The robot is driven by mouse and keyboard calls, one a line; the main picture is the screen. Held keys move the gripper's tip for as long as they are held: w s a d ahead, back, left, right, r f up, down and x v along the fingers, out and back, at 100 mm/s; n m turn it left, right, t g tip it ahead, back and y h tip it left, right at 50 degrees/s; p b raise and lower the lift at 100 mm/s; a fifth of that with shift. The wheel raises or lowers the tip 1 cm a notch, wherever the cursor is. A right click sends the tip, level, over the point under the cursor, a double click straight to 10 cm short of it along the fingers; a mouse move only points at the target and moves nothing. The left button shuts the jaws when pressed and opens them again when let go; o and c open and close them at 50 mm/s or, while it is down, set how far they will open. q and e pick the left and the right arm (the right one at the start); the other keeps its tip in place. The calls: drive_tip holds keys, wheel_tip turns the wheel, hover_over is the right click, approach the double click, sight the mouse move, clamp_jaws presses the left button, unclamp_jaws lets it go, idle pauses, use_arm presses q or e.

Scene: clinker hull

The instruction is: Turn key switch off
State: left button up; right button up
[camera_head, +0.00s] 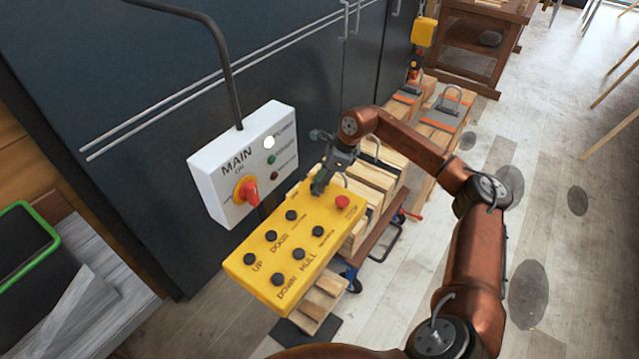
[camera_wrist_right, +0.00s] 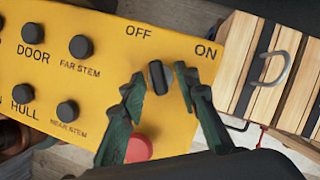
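The yellow control box (camera_head: 298,249) has several black buttons and a red stop button (camera_head: 342,202). In the right wrist view, the key switch (camera_wrist_right: 157,77) is a small black knob on the box's face, below the OFF and ON labels. It points roughly up and down in that view. My right gripper (camera_wrist_right: 161,79) is open, with one green finger on each side of the switch and gaps showing. In the head view my right gripper (camera_head: 319,186) is over the box's far end and hides the switch. My left gripper is not in view.
A white MAIN box (camera_head: 216,181) with a red rotary switch (camera_head: 246,193) is mounted behind the yellow box. Dark cabinets are behind. The floor at right is mostly clear.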

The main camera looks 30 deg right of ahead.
drive_tip(key=v, duration=1.2)
drive_tip(key=shift+w, duration=0.1)
